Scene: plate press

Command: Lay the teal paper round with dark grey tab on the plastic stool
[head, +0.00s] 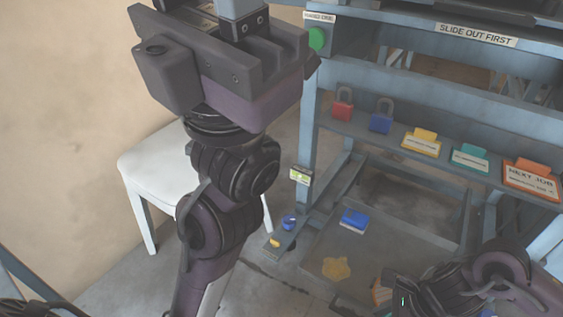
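The plastic stool (150,160) is white and stands against the wall at left, partly hidden behind my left arm. The visible part of its seat is bare. My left gripper (238,25) is raised at the top of the view, above and right of the stool. Its body shows, but its fingertips are cut off by the top edge, so I cannot tell whether it holds anything. I do not see the teal paper round with dark grey tab. Only links of my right arm show at bottom right; its gripper is not visible.
A blue-grey press frame (307,130) fills the right side. Its rail carries a red padlock (342,105), a blue padlock (381,117) and yellow, teal (470,156) and orange (533,175) clips with labels. A blue object (354,219) and a yellow stain (337,268) are low down.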

